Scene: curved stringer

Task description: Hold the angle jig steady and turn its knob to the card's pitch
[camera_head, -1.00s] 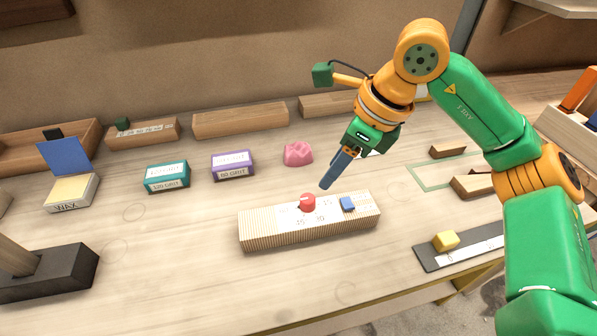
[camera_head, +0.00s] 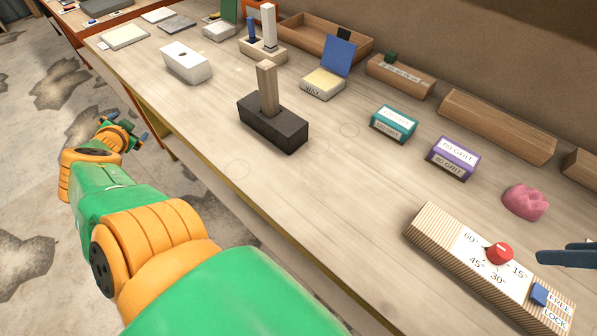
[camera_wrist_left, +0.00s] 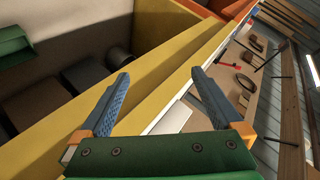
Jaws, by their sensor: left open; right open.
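The angle jig, a long striped block (camera_head: 432,228), lies at the lower right of the head view. Its white face reads 60°, 45°, 30° and 15° around a red knob (camera_head: 499,252). A blue slider (camera_head: 539,294) sits beside lettering that includes LOCK. My right gripper (camera_head: 568,257) shows only as dark blue fingers at the right edge, apart from the knob. My left gripper (camera_head: 134,130) is beyond the bench's front edge, far from the jig. In the left wrist view it is open and empty (camera_wrist_left: 162,100). I cannot identify the pitch card.
A dark block with a wooden post (camera_head: 273,128) stands mid-bench. The teal (camera_head: 394,123) and purple (camera_head: 453,157) grit boxes, a pink lump (camera_head: 525,202) and wooden trays line the back. Bench surface left of the jig is clear.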

